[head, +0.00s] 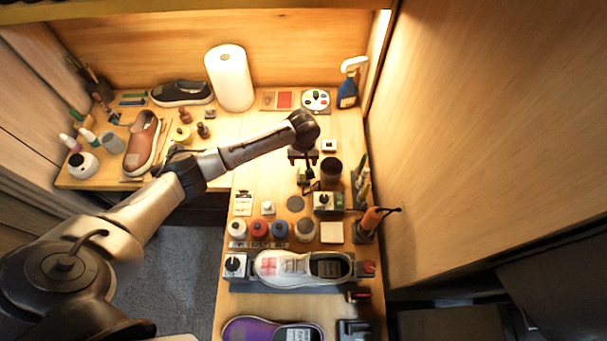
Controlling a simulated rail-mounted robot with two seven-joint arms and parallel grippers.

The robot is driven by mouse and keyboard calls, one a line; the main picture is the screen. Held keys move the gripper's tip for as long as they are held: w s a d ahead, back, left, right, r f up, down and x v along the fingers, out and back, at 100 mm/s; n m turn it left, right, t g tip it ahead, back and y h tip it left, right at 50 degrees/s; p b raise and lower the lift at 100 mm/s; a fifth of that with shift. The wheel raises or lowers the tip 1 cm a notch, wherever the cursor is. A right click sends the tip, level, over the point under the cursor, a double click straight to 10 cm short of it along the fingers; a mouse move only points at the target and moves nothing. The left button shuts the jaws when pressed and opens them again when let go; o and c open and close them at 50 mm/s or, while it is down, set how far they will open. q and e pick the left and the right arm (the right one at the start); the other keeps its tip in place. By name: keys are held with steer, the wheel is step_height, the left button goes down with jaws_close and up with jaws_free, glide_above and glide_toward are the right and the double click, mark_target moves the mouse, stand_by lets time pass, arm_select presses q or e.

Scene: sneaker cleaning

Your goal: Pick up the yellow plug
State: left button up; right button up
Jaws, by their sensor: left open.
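I cannot pick out the yellow plug with certainty. A small round yellow item (181,135) lies on the left part of the bench, right of the brown shoe (141,143); it is too small to identify. My left gripper (303,164) is open and points down over the right part of the bench, just left of a dark brown cup (331,171). Small dark items lie under the gripper, and its fingers partly cover them. A small boxed device with a dial (324,202) stands in front of it. My right gripper is not in view.
A paper towel roll (230,78) and a blue spray bottle (348,88) stand at the back. Several paint jars (259,229) and a white shoe (300,267) fill the front. An orange-handled tool (372,218) stands near the right edge. A wooden wall closes the right side.

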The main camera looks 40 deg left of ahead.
mark_target(303, 169)
arm_select(q)
steer(key=shift+f, duration=1.15)
step_height(303, 169, down, 4)
steer(key=shift+s+d+r+b, duration=0.1)
steer(key=shift+b, duration=0.45)
steer(key=shift+f, duration=0.3)
steer(key=c, duration=1)
steer(key=shift+o, duration=0.2)
